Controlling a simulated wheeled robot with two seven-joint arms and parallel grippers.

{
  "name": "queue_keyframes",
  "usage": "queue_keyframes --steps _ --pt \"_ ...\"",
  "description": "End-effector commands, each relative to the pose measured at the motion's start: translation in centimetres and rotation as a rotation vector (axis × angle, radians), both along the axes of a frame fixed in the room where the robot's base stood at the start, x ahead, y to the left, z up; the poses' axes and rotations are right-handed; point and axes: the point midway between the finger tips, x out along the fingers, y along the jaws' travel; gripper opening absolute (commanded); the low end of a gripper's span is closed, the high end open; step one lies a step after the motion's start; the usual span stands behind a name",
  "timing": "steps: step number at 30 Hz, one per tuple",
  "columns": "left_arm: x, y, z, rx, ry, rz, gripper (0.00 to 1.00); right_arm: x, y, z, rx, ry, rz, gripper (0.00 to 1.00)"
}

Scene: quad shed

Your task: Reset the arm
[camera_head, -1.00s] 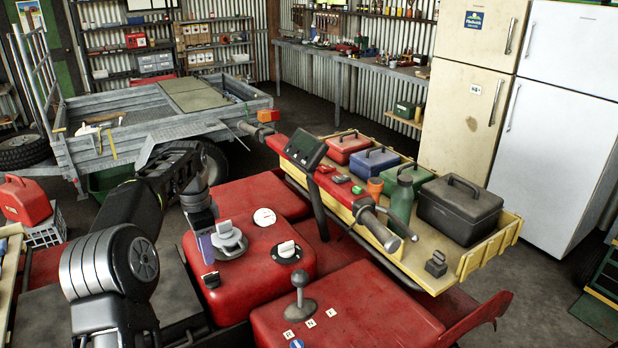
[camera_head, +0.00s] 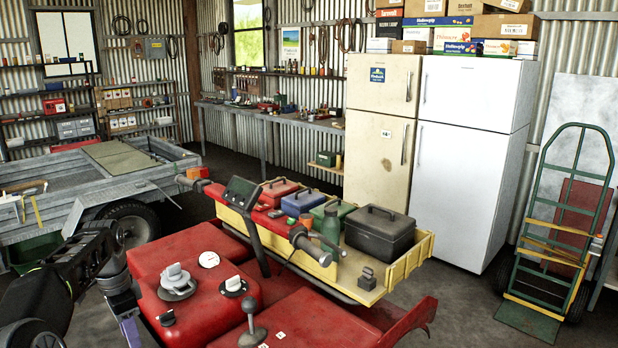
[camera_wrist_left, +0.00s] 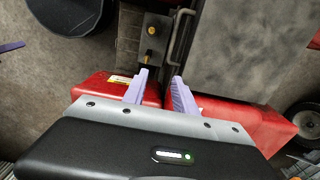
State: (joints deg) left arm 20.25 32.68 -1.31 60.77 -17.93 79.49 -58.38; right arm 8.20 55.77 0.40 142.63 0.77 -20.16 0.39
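My left arm (camera_head: 72,270) comes in from the left edge in the head view and bends down. Its gripper has pale purple fingers (camera_head: 131,329), low in the picture, left of the grey knob on the red quad body. In the left wrist view the two fingers (camera_wrist_left: 160,90) stand apart with nothing between them, so the gripper is open and empty. Red bodywork (camera_wrist_left: 262,125) shows behind and beside them. My right arm and gripper are not in view.
The red quad (camera_head: 195,255) carries a grey knob (camera_head: 176,280), a gear lever (camera_head: 251,325) and handlebars. A trailer (camera_head: 60,205) stands left; fridges (camera_head: 470,150) and a hand truck (camera_head: 565,220) stand right.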

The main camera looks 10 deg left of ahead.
Motion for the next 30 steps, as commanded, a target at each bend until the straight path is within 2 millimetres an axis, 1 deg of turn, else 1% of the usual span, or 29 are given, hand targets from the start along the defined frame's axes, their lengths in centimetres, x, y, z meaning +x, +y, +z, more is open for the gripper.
queue_keyframes --steps 1,5,8,11,14,17,20,21,23,24,26,27,29,30 --pt "0.2 -0.6 -0.8 -0.006 0.000 -0.001 0.34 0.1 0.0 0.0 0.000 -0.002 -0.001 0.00" --pt "0.8 -2.0 -2.9 -0.021 -0.008 0.010 0.34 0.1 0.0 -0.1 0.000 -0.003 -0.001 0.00" --pt "1.2 -3.3 -4.8 -0.035 -0.011 0.021 0.34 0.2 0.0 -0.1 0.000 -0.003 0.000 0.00" --pt "1.6 -5.1 -7.3 -0.053 -0.017 0.037 0.34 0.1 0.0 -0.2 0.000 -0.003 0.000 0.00" --pt "1.8 -7.3 -10.2 -0.079 -0.022 0.059 0.34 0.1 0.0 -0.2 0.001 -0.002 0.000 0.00" --pt "1.7 -10.2 -13.6 -0.110 -0.027 0.090 0.34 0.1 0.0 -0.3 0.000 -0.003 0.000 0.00" --pt "0.9 -14.2 -18.0 -0.153 -0.027 0.137 0.34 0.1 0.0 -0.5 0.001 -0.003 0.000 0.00" --pt "0.2 -16.2 -20.0 -0.175 -0.023 0.163 0.34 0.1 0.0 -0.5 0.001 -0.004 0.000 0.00" --pt "-1.3 -19.6 -23.2 -0.210 -0.016 0.211 0.34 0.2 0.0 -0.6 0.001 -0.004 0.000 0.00" --pt "-2.6 -21.8 -25.3 -0.234 -0.011 0.252 0.34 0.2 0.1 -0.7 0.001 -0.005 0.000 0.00" --pt "-5.0 -25.2 -28.1 -0.267 0.001 0.316 0.34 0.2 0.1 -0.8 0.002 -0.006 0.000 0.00" --pt "-7.0 -27.4 -29.8 -0.288 0.012 0.364 0.34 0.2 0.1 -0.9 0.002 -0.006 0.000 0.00" --pt "-10.3 -30.4 -32.1 -0.314 0.031 0.437 0.34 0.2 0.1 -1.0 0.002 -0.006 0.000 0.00" --pt "-12.7 -32.2 -33.2 -0.328 0.044 0.490 0.34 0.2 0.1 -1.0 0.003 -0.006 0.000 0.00"
